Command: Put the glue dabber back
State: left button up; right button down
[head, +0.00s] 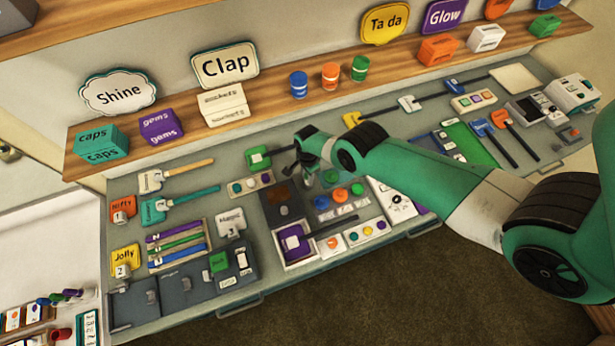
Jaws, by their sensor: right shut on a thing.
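My right gripper (305,158) is over the middle of the bench, its arm reaching in from the right. It looks shut on the dark handle of a green-headed tool (258,156), which may be the glue dabber. The head points left, and the fingers hide the handle's far end. I cannot tell whether the tool touches the bench. A similar purple-headed tool (292,241) with a dark handle lies in a white-edged tray (298,258). My left gripper is out of view.
Just below the gripper are a dark tray (284,209) and colored pots (340,194). White and teal brushes lie left, near a pen rack (180,245). Colored cups (330,77) stand on the wooden shelf behind.

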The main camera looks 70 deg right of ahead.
jog(key=shift+f, duration=0.1)
jog(key=c, duration=0.6)
grip_release()
notch_tip(320, 180, up, 12)
jog(key=p, duration=1.2)
